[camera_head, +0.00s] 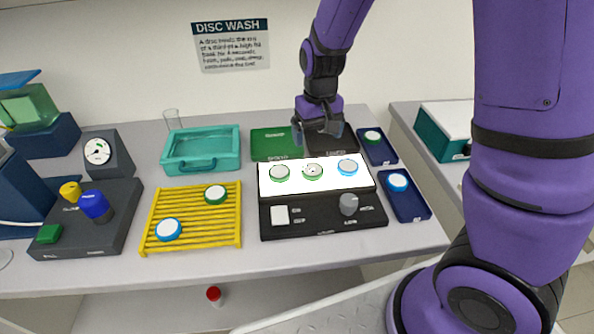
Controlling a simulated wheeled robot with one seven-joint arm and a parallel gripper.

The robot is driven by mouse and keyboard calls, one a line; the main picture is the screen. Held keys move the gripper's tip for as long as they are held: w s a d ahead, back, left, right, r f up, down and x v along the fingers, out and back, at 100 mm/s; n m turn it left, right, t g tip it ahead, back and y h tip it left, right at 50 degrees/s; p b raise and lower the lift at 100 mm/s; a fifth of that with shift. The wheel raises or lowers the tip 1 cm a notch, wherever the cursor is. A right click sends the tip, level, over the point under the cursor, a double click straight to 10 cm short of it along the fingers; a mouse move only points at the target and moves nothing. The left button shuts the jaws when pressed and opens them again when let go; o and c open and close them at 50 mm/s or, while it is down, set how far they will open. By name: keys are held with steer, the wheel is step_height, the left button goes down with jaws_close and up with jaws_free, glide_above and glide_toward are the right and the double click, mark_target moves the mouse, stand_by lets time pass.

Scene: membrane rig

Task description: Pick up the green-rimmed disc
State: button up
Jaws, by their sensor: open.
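Several green-rimmed discs are in view. One green-rimmed disc (279,173) and another green-rimmed disc (313,171), which has dark marks on its face, lie on the lit white panel (330,187). A third green-rimmed disc (215,194) lies on the yellow slatted rack (190,215). A further green-rimmed disc (372,137) sits in the upper blue tray (384,156). My gripper (316,139) is open and empty, pointing down above the back edge of the lit panel, behind the marked disc. Its exact height is hard to tell.
Blue-rimmed discs lie on the lit panel (347,167), the rack (168,229) and the lower blue tray (397,182). A teal basin (200,147), a green pad (270,146) and a dark pad (344,147) are behind.

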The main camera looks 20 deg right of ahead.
glide_above(313, 170)
step_height(313, 170, down, 5)
steer(key=shift+a, duration=0.15)
steer(key=shift+s+f, duration=0.1)
steer(key=shift+f, duration=3.1)
steer(key=c, duration=1)
